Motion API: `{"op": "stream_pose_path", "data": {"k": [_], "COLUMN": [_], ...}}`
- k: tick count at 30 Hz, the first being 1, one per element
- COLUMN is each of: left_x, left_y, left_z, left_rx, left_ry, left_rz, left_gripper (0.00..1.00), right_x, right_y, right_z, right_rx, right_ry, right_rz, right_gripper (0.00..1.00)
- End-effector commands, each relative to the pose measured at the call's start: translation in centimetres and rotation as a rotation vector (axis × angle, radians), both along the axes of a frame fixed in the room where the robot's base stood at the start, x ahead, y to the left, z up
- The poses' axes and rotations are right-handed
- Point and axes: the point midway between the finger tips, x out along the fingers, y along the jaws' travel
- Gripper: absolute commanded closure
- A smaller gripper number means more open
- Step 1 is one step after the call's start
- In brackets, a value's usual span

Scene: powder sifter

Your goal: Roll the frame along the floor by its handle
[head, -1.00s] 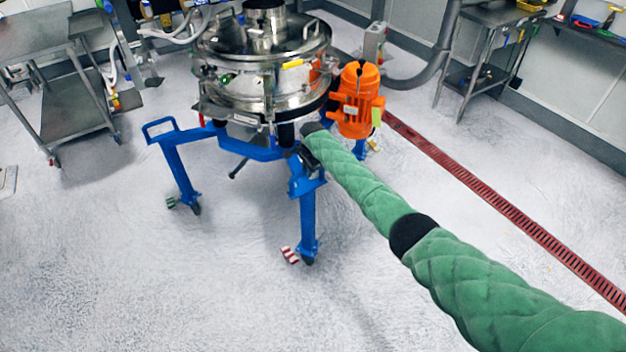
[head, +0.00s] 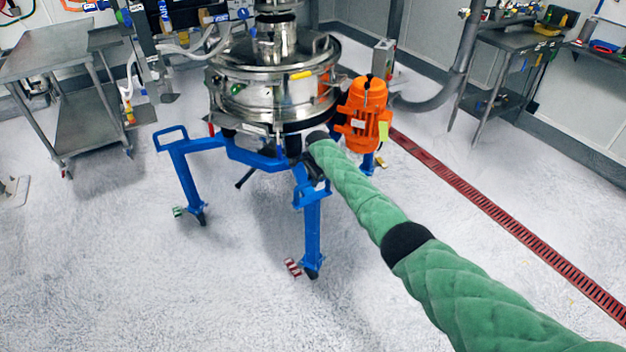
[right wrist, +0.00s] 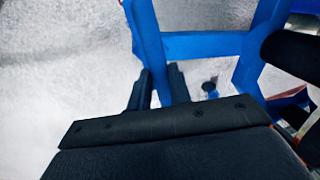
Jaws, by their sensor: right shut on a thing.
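The blue wheeled frame (head: 258,154) stands on the floor in the head view and carries a shiny steel sifter (head: 275,95) with an orange motor (head: 366,118) on its right. A blue loop handle (head: 170,133) sticks out at its left. My right gripper (head: 318,172) is at the frame's near corner, at the top of the near leg, partly hidden by my green-sleeved arm. In the right wrist view, the fingers of my right gripper (right wrist: 161,88) are shut on a blue bar of the frame (right wrist: 146,42). My left gripper is not in view.
Casters with pedals show at the left leg (head: 200,217) and near leg (head: 311,270). A steel cart (head: 95,125) stands at the left and a steel table (head: 515,42) at the back right. A red floor drain (head: 480,199) runs along the right. Floor in front is clear.

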Motion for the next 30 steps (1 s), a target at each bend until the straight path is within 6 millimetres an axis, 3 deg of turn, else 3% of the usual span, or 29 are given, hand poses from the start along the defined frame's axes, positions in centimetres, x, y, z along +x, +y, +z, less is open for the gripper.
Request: {"op": "stream_pose_path", "data": {"k": [1,4,17,23,30], "left_x": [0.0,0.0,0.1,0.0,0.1], "left_y": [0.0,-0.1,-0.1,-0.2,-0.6], "left_z": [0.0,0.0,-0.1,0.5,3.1], "left_rx": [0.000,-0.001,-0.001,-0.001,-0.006], "left_ry": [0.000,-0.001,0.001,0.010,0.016], "left_rz": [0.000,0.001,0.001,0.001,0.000], "left_gripper": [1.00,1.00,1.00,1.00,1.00], "right_x": [0.4,0.4,0.1,-0.3,-0.7], "right_y": [0.3,0.3,0.1,-0.2,-0.4], "right_z": [0.7,0.6,1.0,3.4,6.7], "right_rx": [0.006,0.006,0.004,0.004,0.004], "right_ry": [-0.013,-0.012,-0.007,-0.008,-0.010], "right_rz": [0.001,0.002,0.002,0.001,0.003], "right_gripper": [0.76,0.59,0.59,0.59,0.59]}}
